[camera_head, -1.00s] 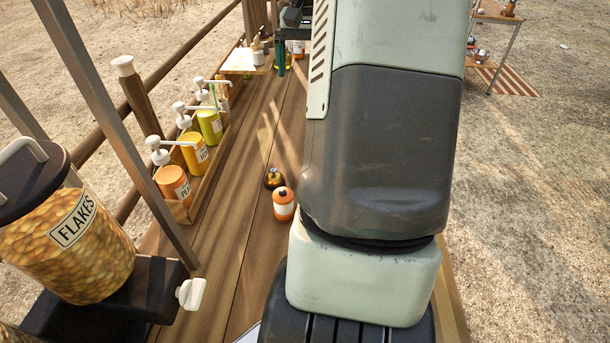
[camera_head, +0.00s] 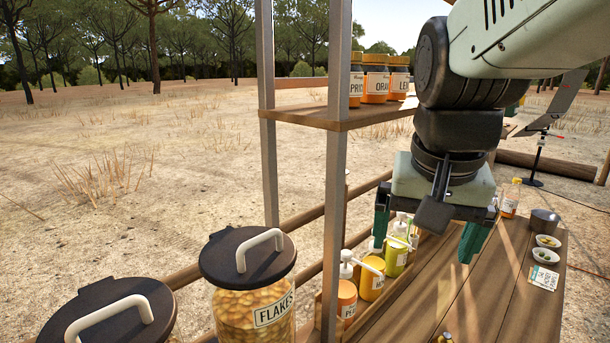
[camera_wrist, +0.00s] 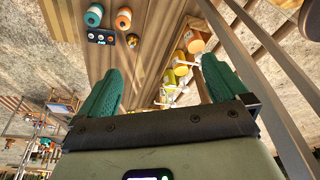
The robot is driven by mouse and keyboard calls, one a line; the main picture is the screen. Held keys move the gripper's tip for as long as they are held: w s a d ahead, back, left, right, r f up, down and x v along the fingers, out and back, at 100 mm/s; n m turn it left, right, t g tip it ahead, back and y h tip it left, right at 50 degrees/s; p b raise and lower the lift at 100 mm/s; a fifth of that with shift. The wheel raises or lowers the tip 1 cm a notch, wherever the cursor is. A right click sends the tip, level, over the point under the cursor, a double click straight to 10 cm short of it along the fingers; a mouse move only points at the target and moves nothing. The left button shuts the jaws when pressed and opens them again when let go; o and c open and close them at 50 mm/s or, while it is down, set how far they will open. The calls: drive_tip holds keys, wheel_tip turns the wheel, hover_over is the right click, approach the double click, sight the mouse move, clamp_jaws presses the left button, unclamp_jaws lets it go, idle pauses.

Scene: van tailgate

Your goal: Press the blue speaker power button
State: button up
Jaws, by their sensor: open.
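My gripper (camera_head: 428,236) hangs in the air over the wooden counter in the head view, its two green fingers spread wide. It also shows in the wrist view (camera_wrist: 162,72), open with nothing between the fingers. No blue speaker can be made out clearly. In the wrist view a small dark panel (camera_wrist: 101,36) with several pale blue and white spots lies on the wood; I cannot tell whether it is the speaker or which spot is a power button. It lies beyond the left finger, apart from it. The head view does not show this panel.
A row of pump bottles (camera_head: 371,278) stands on the counter near the gripper. A flakes jar (camera_head: 252,300) stands at the lower left. A shelf (camera_head: 350,116) holds orange-labelled jars. Small bowls (camera_head: 546,255) sit at right. A teal-topped (camera_wrist: 94,14) and an orange (camera_wrist: 124,18) container adjoin the panel.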

drive_tip(key=s+a+n+t, duration=0.2)
drive_tip(key=s+a+n, duration=0.1)
drive_tip(key=s, duration=0.5)
drive_tip(key=shift+s+a+n+y, duration=0.35)
drive_tip(key=shift+s+n+y, duration=0.05)
drive_tip(key=shift+n, duration=0.1)
